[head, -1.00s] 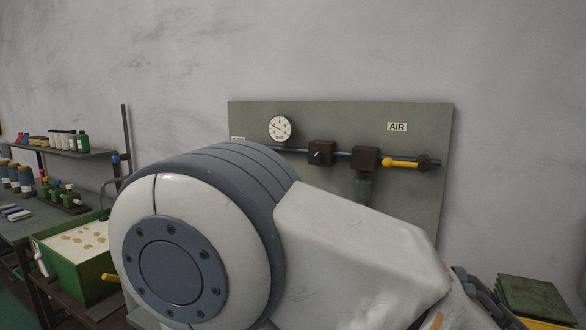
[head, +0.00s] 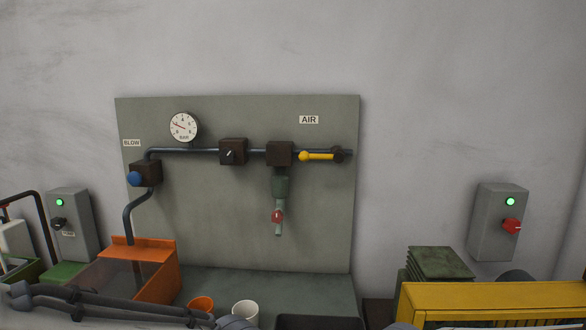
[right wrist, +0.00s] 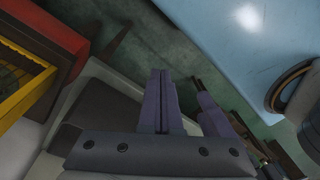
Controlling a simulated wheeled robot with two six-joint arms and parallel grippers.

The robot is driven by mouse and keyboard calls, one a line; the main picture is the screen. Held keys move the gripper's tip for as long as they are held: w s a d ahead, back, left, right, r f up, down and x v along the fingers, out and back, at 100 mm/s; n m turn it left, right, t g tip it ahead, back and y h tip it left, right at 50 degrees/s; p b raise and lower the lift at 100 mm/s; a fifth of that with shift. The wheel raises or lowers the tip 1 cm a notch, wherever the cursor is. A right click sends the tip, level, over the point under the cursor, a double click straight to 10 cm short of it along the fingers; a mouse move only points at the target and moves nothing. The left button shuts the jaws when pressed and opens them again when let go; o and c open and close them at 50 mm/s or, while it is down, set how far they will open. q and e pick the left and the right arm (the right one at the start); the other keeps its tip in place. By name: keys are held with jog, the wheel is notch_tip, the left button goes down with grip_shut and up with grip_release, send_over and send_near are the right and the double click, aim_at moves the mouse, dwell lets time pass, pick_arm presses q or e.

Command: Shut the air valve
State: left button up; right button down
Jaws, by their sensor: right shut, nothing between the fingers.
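The air valve's yellow lever (head: 318,156) is in the head view, below the AIR label (head: 309,119). It lies about level, along the dark pipe, with its right end at a dark round fitting (head: 338,154) and a rounded knob at its left end. Nothing covers it, and no gripper is near it in this view. My right gripper (right wrist: 163,76) shows in the right wrist view, its fingers together and empty, above the floor and dark surfaces. The valve is not in that view. My left gripper is in neither current view.
An orange bin (head: 155,281) and cups stand below. A yellow frame (head: 490,300) and a box with a red switch (head: 499,225) are right.

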jog(key=w+a+r+m+t+y+b, duration=0.1)
jog(key=w+a+r+m+t+y, duration=0.2)
jog(key=w+m, duration=0.55)
jog(key=w+a+r+m+t+b, duration=0.1)
jog(key=w+a+r+m+t, duration=0.4)
jog(key=w, duration=0.7)
jog(key=w+a+r+m+t+y+b, duration=0.1)
jog(key=w+a+r+m+t+y, duration=0.1)
jog(key=w+a+m, duration=0.5)
jog(key=w+d+r+m+t+h+b, duration=0.1)
jog(key=w+d+r+m+t+h, duration=0.2)
jog(key=w+m, duration=0.6)
jog(key=w+d+r+m+t+h+b, duration=0.1)
jog(key=w+d+r+m+t+h, duration=0.2)
jog(key=w+m, duration=0.7)
jog(key=d+r+m+t, duration=0.2)
jog(key=d+r+m, duration=0.2)
jog(key=shift+w+r+t, duration=0.25)
jog(key=shift+r+t, duration=0.05)
jog(key=shift+r, duration=0.05)
